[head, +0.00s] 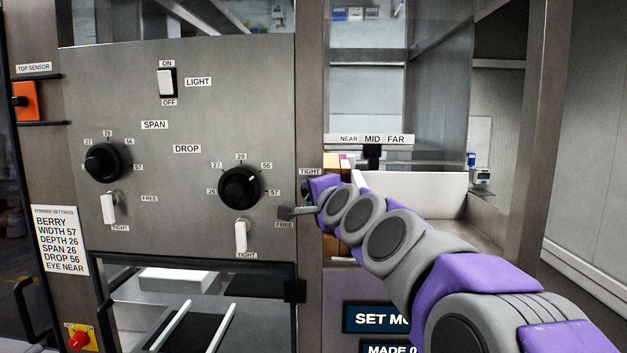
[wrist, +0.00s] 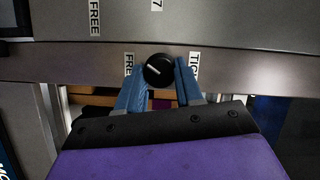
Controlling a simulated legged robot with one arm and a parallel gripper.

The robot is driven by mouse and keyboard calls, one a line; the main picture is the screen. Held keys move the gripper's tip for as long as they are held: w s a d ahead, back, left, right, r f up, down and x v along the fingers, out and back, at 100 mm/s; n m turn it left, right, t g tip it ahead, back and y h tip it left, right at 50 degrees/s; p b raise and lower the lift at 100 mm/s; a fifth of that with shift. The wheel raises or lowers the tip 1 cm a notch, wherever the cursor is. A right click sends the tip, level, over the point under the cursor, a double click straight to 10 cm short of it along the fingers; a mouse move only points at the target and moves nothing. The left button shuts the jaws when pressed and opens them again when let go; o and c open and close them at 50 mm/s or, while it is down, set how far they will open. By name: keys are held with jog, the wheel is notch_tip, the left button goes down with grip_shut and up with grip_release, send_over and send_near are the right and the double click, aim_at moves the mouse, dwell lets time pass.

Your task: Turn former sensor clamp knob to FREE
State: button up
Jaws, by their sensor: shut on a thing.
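The former sensor clamp knob (wrist: 160,69) is a round black knob with a white pointer line, on the metal post. In the wrist view my gripper (wrist: 158,74) is shut on it, with one blue finger on each side. The TIGHT label (wrist: 193,66), partly covered, is to the right. In the head view my gripper and wrist hide most of the knob, between the TIGHT label (head: 311,171) above and the FREE label (head: 285,225) below.
The grey panel to the left carries a SPAN knob (head: 104,162), a DROP knob (head: 240,188), white toggles under both and a LIGHT switch (head: 166,83). A NEAR MID FAR scale (head: 372,139) with a black slider stands behind my arm. A glass pane is above it.

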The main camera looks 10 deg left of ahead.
jog(key=n+p, duration=0.1)
jog(key=n+g+h+p, duration=0.1)
jog(key=n, duration=0.1)
jog(key=n+h+p, duration=0.1)
jog(key=n+p, duration=0.1)
jog(key=shift+a+r+g, duration=0.1)
jog(key=shift+r+g, duration=0.2)
jog(key=shift+f, duration=0.1)
dwell(0.4)
jog(key=o, duration=1)
jog(key=shift+w+a+f, duration=0.15)
jog(key=shift+w+a, duration=0.1)
jog(key=shift+o, duration=0.2)
jog(key=shift+s, duration=0.1)
jog(key=b+v, duration=0.3)
jog(key=v, duration=1.4)
